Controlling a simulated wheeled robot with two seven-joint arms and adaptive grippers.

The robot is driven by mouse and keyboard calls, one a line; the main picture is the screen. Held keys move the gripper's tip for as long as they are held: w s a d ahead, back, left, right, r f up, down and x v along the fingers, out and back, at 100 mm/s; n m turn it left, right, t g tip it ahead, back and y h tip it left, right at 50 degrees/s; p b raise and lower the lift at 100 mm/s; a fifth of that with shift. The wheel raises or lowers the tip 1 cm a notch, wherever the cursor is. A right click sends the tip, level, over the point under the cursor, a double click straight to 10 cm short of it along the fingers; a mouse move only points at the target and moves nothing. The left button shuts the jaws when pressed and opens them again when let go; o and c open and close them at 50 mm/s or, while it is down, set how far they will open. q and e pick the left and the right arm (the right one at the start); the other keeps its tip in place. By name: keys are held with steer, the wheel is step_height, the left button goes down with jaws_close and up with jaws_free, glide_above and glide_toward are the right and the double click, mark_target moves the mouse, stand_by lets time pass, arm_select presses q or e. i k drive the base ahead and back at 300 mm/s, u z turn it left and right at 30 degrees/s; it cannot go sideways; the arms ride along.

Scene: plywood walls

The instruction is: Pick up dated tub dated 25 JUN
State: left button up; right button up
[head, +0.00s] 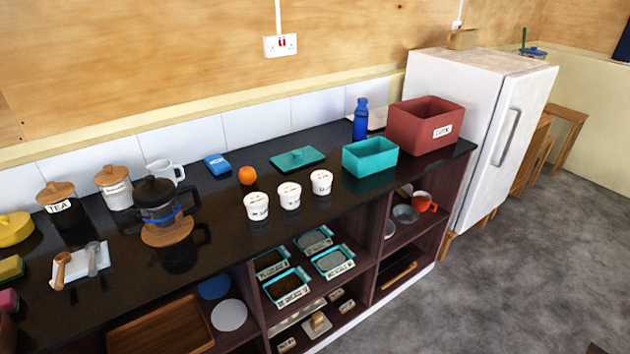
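Three white tubs with dark lettering stand in a slanting row near the front edge of the black counter (235,180). They are the left tub (256,207), the middle tub (290,197) and the right tub (321,183). All three are upright and apart from one another. The lettering on their fronts and lids is too small to read surely, so I cannot tell which is dated 25 JUN. Neither of my grippers shows in the head view.
An orange (248,175), teal lid (298,158), teal bin (370,157) and red bin (425,125) stand behind or right of the tubs. A coffee press (160,203) stands left. Open shelves hold labelled trays (287,289) below. Grey floor (520,265) is clear at right.

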mark_target(289, 193)
steer(key=u, duration=0.3)
steer(key=k, duration=0.5)
steer(key=u, duration=1.3)
steer(key=i, duration=0.8)
steer(key=z, duration=0.45)
steer(key=i, duration=0.75)
steer(key=z, duration=0.6)
